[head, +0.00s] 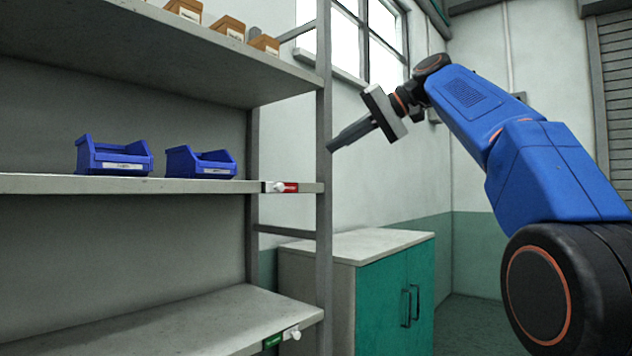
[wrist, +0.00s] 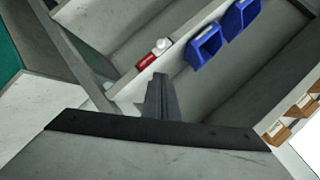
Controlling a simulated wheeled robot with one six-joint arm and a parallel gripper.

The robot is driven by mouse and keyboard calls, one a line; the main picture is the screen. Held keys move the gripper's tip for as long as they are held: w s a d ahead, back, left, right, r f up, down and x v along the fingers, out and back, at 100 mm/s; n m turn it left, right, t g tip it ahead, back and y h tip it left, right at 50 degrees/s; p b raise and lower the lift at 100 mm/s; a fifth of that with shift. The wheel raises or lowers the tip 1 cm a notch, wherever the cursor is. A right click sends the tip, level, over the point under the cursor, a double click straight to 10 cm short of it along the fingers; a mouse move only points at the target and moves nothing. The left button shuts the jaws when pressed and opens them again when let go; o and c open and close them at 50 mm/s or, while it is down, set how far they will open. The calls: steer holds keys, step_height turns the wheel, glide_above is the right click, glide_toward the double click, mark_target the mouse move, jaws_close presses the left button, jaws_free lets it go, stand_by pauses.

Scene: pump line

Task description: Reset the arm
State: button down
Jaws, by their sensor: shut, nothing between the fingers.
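My gripper (head: 331,147) is in the air in front of the shelf rack's right upright in the head view, pointing left and slightly down. Its fingers are together with nothing between them. In the wrist view the closed fingers (wrist: 160,80) show at the middle, with the shelf edge beyond them. My blue arm reaches in from the right side of the head view.
Two blue bins (head: 114,156) stand on the middle shelf (head: 60,184), which has a red label and white knob (head: 279,187) at its end. Brown boxes (head: 228,27) sit on the top shelf. A teal-doored cabinet (head: 385,300) stands behind. The lower shelf (head: 190,325) looks empty.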

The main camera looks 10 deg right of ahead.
steer(key=shift+f, duration=0.1)
steer(key=s+d+f+h, duration=0.2)
steer(key=s+f, duration=0.8)
steer(key=f, duration=1)
steer(key=s+d+f+g+h, duration=0.1)
steer(key=s+f+h, duration=0.3)
steer(key=s+f, duration=0.7)
steer(key=s+d+f+g+h, duration=0.1)
steer(key=s+f+h, duration=0.3)
steer(key=f, duration=2.5)
steer(key=s+d, duration=0.1)
steer(key=s, duration=0.5)
steer(key=shift+s+d+f, duration=0.35)
steer(key=shift+d, duration=0.05)
